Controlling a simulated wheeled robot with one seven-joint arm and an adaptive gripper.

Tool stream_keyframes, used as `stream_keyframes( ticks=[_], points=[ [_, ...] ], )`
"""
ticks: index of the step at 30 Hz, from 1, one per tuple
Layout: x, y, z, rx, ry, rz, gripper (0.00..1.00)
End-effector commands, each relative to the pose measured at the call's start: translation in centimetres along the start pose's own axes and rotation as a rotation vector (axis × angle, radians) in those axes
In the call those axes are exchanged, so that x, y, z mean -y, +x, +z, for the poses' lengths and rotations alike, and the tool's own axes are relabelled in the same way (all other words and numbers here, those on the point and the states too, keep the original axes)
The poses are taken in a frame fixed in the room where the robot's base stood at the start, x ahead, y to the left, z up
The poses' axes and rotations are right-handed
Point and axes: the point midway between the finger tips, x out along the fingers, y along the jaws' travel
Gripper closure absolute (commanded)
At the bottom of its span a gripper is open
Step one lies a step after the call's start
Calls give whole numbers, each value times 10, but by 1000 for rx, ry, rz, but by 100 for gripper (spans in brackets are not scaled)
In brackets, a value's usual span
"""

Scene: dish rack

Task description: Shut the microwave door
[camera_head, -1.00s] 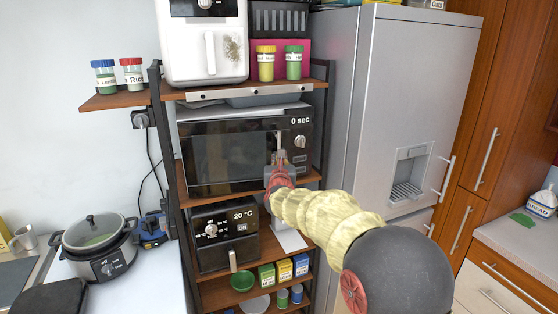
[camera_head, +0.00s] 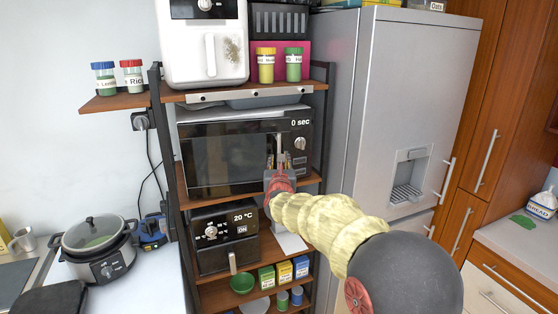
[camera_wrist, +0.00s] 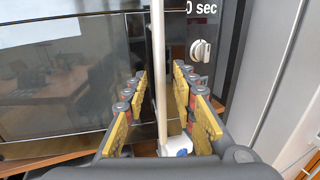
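The black microwave stands on the rack's middle shelf. Its dark glass door (camera_head: 225,160) faces me and also fills the left of the wrist view (camera_wrist: 60,80). The door lies close to the front, but I cannot tell whether it is fully shut. The pale upright door handle (camera_head: 279,146) also shows in the wrist view (camera_wrist: 159,60). My gripper (camera_head: 279,162) is at the handle's lower part. In the wrist view my gripper (camera_wrist: 160,72) is open, with its yellow-padded fingers on either side of the handle and gaps visible.
The control panel with a knob (camera_head: 300,143) is right of the handle. A grey fridge (camera_head: 390,110) stands close on the right. A white air fryer (camera_head: 205,45) is on the shelf above, and a black oven (camera_head: 225,240) is below. A rice cooker (camera_head: 95,245) is at left.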

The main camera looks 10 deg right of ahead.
Motion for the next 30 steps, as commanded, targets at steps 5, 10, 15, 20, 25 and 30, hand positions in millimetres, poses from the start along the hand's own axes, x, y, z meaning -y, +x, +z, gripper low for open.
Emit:
stream_keyframes(
  ticks=[5,10,15,20,25,30],
  points=[
    [0,-30,2,2,1,1,73],
    [-1,-62,1,2,0,1,73],
    [0,-88,1,2,0,1,73],
    [0,-103,0,1,0,1,73],
    [0,-108,0,0,0,0,73],
    [0,-108,0,1,0,0,73]
  ],
)
